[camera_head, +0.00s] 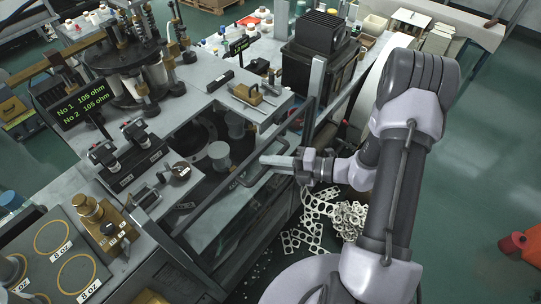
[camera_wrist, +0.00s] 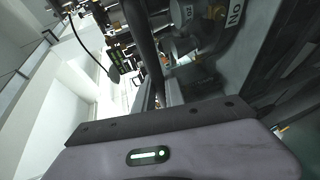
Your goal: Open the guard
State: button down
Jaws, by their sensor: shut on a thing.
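The guard (camera_head: 213,217) is a dark-framed clear panel along the front of the machine, in the middle of the head view. A grey bar handle (camera_head: 248,181) is on it. My gripper (camera_head: 267,161) reaches in from the right and is shut on the handle near its right end. The fingers hide part of the handle.
Behind the guard stand grey cylindrical tooling parts (camera_head: 219,154). White perforated scrap (camera_head: 348,218) is heaped below my arm. A black motor unit (camera_head: 320,49) is behind. Green floor is open at the right.

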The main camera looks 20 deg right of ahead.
jog(key=b, duration=1.5)
send_near(258, 202)
jog(key=x, duration=0.5)
jog(key=shift+r, duration=0.1)
jog(key=c, duration=1.4)
grip_release()
jog(key=p+v, duration=0.1)
jog(key=v, duration=1.6)
jog(key=shift+d+r, duration=0.1)
jog(key=shift+r, duration=0.05)
